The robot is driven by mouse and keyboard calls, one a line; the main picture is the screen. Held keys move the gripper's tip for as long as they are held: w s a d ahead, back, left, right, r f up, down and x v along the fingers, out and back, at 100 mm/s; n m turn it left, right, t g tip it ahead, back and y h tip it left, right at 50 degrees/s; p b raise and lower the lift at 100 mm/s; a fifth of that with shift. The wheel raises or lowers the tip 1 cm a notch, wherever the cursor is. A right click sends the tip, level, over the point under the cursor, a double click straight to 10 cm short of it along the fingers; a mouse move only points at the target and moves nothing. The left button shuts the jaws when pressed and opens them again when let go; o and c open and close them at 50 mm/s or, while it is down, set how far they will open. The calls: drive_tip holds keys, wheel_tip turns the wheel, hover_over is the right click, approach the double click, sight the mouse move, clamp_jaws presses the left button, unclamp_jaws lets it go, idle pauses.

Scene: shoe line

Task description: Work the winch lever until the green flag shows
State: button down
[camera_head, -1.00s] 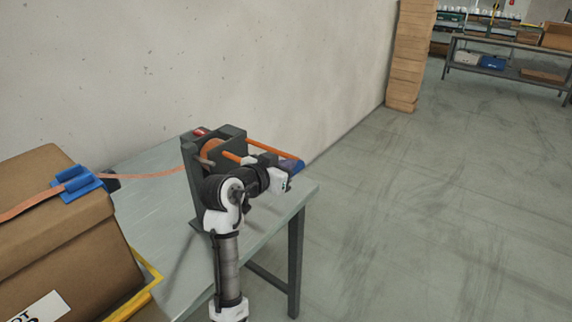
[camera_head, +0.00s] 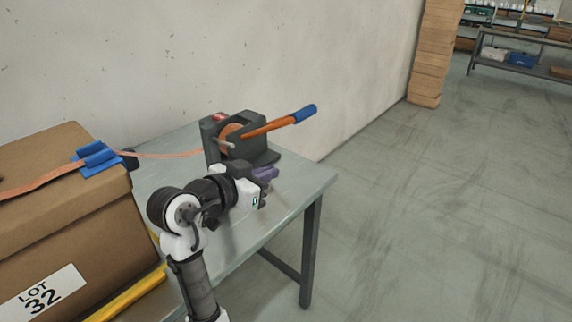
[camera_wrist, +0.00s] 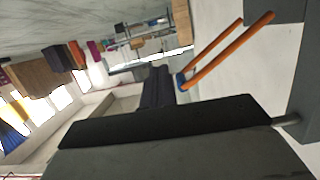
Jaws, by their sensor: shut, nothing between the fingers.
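The winch (camera_head: 250,150) is a dark grey housing with an orange drum, standing on the grey table. A small red piece (camera_head: 220,116) shows on its top. Its orange lever (camera_head: 268,127) slopes up to the right and ends in a blue grip (camera_head: 304,113). My gripper (camera_head: 268,174) is shut and empty, in front of the winch and below the lever, apart from the blue grip. Its dark fingers show in the wrist view (camera_wrist: 157,88).
The wall is close behind the table (camera_head: 300,195). Open floor lies to the right.

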drive_tip(key=shift+f+v, duration=0.15)
drive_tip(key=shift+v, duration=0.7)
drive_tip(key=shift+f+v, duration=0.15)
drive_tip(key=shift+v, duration=0.7)
